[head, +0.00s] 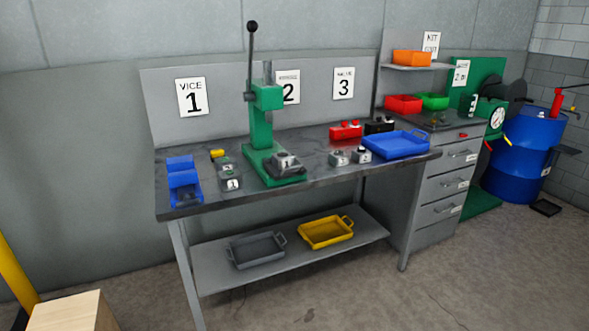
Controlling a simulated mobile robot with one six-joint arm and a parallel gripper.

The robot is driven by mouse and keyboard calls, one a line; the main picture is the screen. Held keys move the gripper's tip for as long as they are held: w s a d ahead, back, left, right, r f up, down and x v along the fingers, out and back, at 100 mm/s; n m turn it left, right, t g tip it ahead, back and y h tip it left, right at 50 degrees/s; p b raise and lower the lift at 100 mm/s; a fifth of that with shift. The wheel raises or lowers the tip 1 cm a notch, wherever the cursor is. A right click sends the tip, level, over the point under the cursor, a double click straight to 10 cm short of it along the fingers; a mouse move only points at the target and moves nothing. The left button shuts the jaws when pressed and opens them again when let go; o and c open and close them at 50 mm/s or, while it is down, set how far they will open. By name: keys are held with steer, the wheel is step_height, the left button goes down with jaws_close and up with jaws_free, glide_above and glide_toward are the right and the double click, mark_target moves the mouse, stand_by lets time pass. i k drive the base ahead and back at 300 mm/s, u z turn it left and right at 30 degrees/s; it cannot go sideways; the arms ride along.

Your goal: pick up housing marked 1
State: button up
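A grey housing (287,161) sits on the base of the green press (264,115), and its small front label looks like a 1. Another grey housing (231,179) stands at the left part of the bench, its label too small to read surely. Two more grey housings stand to the right of the press, a left one (338,158) and a right one (362,155); their marks are not legible. My gripper is not in view.
The bench (230,208) also holds a blue vice (184,182), a blue tray (397,144) and red (346,131) and black (379,126) items. Grey (257,250) and yellow (326,231) trays sit on the lower shelf. The floor in front is mostly clear; a wooden block (72,313) is at lower left.

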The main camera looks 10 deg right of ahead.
mark_target(281, 160)
steer(key=u, duration=0.1)
steer(key=i, duration=0.95)
steer(key=z, duration=0.95)
steer(key=k, duration=0.15)
steer(key=u, duration=2.75)
